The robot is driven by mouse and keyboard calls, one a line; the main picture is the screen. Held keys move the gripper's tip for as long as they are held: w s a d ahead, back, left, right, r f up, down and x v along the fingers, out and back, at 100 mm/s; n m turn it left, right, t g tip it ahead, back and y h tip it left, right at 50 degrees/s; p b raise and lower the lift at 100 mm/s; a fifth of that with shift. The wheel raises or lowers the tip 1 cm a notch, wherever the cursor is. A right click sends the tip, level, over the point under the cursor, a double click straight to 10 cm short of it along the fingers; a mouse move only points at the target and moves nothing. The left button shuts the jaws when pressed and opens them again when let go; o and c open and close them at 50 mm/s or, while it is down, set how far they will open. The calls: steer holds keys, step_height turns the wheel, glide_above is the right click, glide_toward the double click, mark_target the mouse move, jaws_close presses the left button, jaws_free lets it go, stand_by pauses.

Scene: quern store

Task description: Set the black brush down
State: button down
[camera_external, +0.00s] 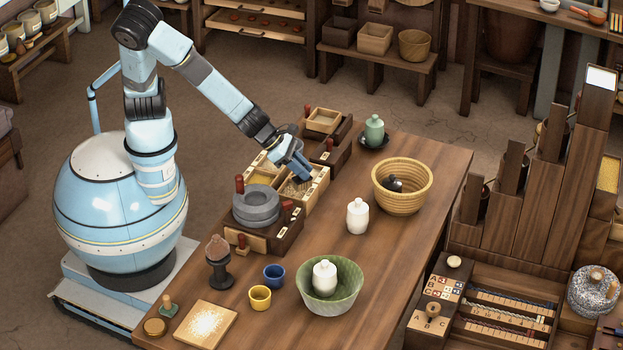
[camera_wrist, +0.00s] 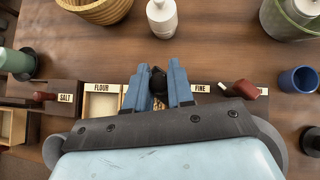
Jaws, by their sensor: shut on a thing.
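The black brush (camera_wrist: 158,80) shows in the wrist view as a dark, rounded shape between the two blue fingers. My gripper (camera_wrist: 158,66) is shut on it. In the outside view my gripper (camera_external: 299,174) points down over the wooden compartment box (camera_external: 316,193) on the table. The brush is mostly hidden there by the fingers, and I cannot tell whether it touches the box. In the wrist view, the labels FLOUR (camera_wrist: 101,88) and FINE (camera_wrist: 203,88) lie to the left and right of the fingers.
A grey quern stone (camera_external: 256,205) stands beside the box. A white jar (camera_external: 357,216), a woven basket (camera_external: 402,200) with a dark object inside, and a green bowl (camera_external: 330,295) holding a white jar stand on the table (camera_external: 420,245). Bare wood lies around the white jar.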

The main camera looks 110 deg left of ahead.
steer(key=w+d+f+n+g+y, duration=0.25)
steer(key=w+d+n+y, duration=0.35)
steer(key=w+d, duration=0.55)
steer(key=shift+n+h, duration=0.4)
steer(key=shift+h, duration=0.3)
steer(key=shift+s+d+f, duration=0.1)
steer(key=shift+s+f, duration=0.05)
steer(key=shift+f, duration=1.4)
steer(key=shift+s+f, duration=0.15)
steer(key=shift+f, duration=1.45)
steer(key=shift+s+d+f, duration=0.1)
steer(key=shift+s+f, duration=0.05)
steer(key=shift+f, duration=1.4)
steer(key=shift+a, duration=0.1)
steer(key=c, duration=1)
jaws_free()
steer(key=v, duration=1.2)
steer(key=shift+s, duration=0.1)
